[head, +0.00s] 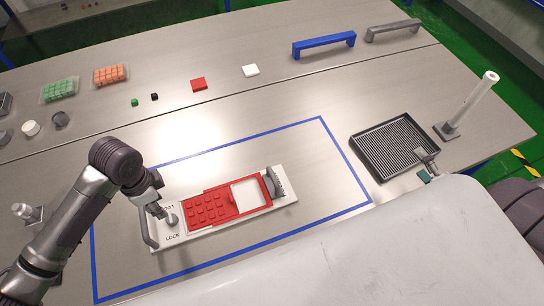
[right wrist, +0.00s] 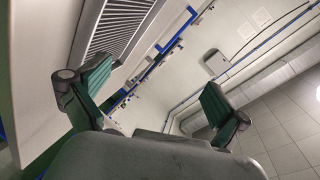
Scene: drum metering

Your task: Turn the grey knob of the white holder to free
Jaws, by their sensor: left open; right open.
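The white holder (head: 287,196) lies on the bench inside a blue taped rectangle. It carries a red plate of raised squares (head: 208,208) and a red frame. The grey knob (head: 172,219) is at the holder's left end, partly hidden by my left gripper, with the word LOCK printed below it; its exact setting cannot be told. My left gripper (head: 153,222) is open, with its fingers at the knob; contact cannot be told. My right gripper (head: 428,166) is open and empty near the dark ribbed tray; its green pads show apart in the right wrist view (right wrist: 155,105).
A grey toothed disc (head: 277,183) stands at the holder's right end. The dark ribbed tray (head: 355,143) and a white upright post (head: 472,103) are at the right. Blue (head: 323,45) and grey bars, small blocks and punnets line the back. Bench around the holder is clear.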

